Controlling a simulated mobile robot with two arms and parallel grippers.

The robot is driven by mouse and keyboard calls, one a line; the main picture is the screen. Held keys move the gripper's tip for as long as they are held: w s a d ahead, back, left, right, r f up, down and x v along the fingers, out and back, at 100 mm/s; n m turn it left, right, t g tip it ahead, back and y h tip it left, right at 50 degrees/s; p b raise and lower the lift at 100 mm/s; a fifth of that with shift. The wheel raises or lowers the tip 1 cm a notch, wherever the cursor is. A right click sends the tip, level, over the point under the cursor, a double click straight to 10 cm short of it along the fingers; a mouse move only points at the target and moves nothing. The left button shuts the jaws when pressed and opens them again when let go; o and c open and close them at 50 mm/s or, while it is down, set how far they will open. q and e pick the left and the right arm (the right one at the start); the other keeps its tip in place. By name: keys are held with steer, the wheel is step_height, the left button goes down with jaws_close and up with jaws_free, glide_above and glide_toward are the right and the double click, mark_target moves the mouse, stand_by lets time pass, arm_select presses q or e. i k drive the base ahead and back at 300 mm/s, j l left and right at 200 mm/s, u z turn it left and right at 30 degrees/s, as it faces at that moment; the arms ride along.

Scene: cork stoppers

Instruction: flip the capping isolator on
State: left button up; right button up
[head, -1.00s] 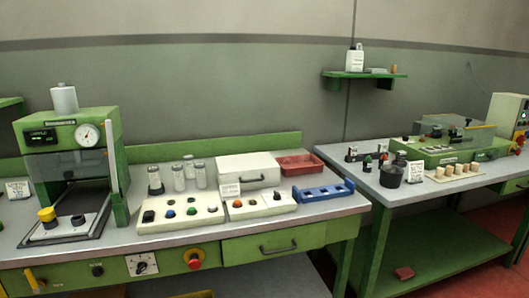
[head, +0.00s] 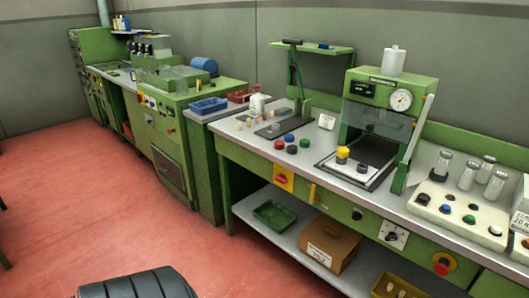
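No label naming the capping isolator is readable. The green press with a round gauge (head: 387,95) stands on the bench at the right, its clear guard raised above a dark bed. On the bench's front panel below are a red rotary handle on a yellow plate (head: 283,179), a small yellow lever (head: 312,193), a black knob (head: 357,214), a black rotary switch on a white plate (head: 393,236) and a red button with a yellow surround (head: 444,263). I cannot tell which is the isolator or its on/off state. Neither of my grippers is in view.
Red floor (head: 150,215) is open in front of the benches. A green machine (head: 165,125) stands further left. The bench's lower shelf holds a green tray (head: 275,216) and a cardboard box (head: 330,245). A dark rounded object (head: 138,286) is at the bottom edge.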

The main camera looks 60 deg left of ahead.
mark_target(282, 177)
steer(key=u, duration=1.65)
steer(key=i+j, duration=0.25)
steer(key=j, duration=0.15)
steer(key=i+j+z, duration=0.1)
steer(key=i+j, duration=0.4)
steer(key=j, duration=0.25)
steer(key=i+j, duration=0.25)
steer(key=j, duration=0.15)
steer(key=i+j+z, duration=0.1)
steer(key=i+j, duration=0.15)
steer(key=j, duration=0.15)
steer(key=i+j, duration=0.25)
steer(key=j, duration=0.2)
steer(key=z, duration=0.05)
